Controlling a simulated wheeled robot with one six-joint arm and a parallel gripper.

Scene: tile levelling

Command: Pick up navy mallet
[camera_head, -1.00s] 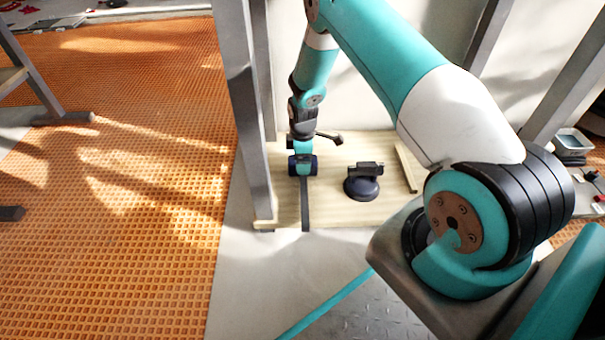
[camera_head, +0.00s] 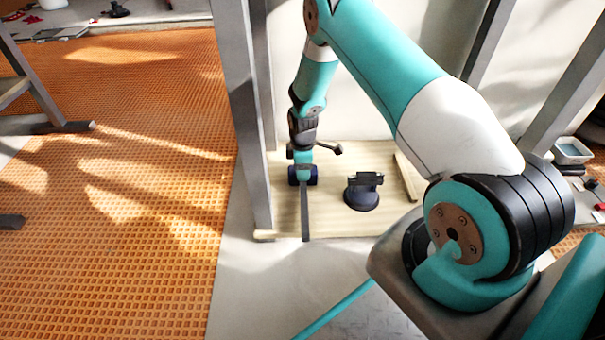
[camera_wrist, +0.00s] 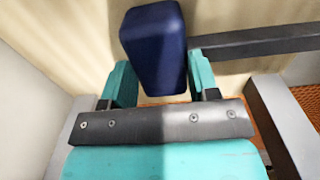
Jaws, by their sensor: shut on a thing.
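The navy mallet has a dark blue block head (camera_wrist: 157,48) and a dark grey handle (camera_wrist: 262,40). In the wrist view the head lies between the two teal fingers of my gripper (camera_wrist: 162,84), which is shut on it. The handle runs off to the right in that view. In the head view my gripper (camera_head: 303,173) points down at the wooden board, with the navy head (camera_head: 313,175) at its fingertips. The handle (camera_head: 305,212) extends toward the board's front edge. Part of the head is hidden by my gripper. I cannot tell whether the mallet touches the board.
A dark suction cup with a handle (camera_head: 362,196) stands on the pale wooden board (camera_head: 335,220), right of my gripper. A grey metal post (camera_head: 245,110) stands close on the left. Orange textured matting (camera_head: 120,200) lies beyond it. A tray (camera_head: 573,150) sits far right.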

